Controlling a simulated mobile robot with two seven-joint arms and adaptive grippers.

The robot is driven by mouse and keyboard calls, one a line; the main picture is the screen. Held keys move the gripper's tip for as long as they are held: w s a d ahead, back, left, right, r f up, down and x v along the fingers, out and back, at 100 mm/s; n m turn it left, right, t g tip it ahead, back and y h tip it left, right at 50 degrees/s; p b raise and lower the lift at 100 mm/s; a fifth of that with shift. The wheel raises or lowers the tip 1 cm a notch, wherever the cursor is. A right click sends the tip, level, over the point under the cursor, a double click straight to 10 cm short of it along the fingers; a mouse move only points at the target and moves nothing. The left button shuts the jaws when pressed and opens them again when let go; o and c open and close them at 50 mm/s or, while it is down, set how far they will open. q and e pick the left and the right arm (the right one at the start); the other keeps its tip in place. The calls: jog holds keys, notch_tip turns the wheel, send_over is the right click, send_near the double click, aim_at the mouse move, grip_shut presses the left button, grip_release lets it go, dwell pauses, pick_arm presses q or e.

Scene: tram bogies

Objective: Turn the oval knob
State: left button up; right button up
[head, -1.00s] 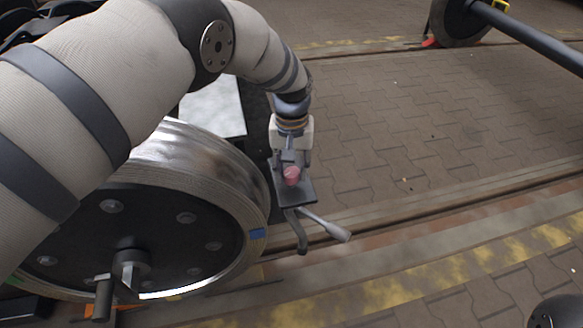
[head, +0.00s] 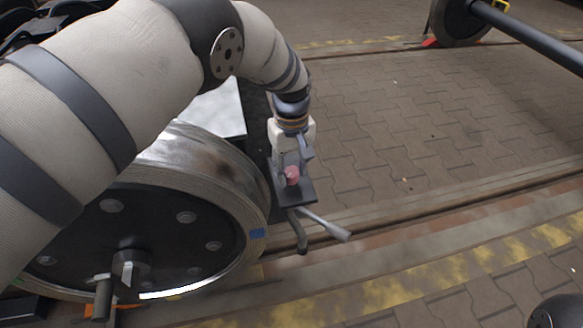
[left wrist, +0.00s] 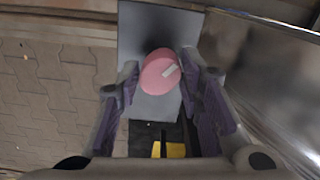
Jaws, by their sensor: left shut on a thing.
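The oval knob (head: 292,175) is pink and stands on a dark grey flat plate (head: 308,193) beside the large wheel. In the left wrist view the knob (left wrist: 160,72) shows a small pale mark on its top, with the plate (left wrist: 150,106) around it. My left gripper (head: 291,172) reaches down over the plate and is shut on the knob. In the left wrist view its two fingers (left wrist: 160,78) stand on either side of the knob. My right gripper is not in view.
A lever with a grey handle (head: 326,226) sticks out below the plate. A large metal wheel (head: 215,165) stands close on the left. A rail (head: 440,208) runs along the paved floor (head: 400,120), which is open to the right. Another wheel and axle (head: 525,33) lie at the upper right.

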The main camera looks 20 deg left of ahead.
aim_at(291, 171)
pick_arm(q)
jog(key=o, duration=1.2)
jog(key=shift+c, duration=0.2)
notch_tip(291, 171, up, 12)
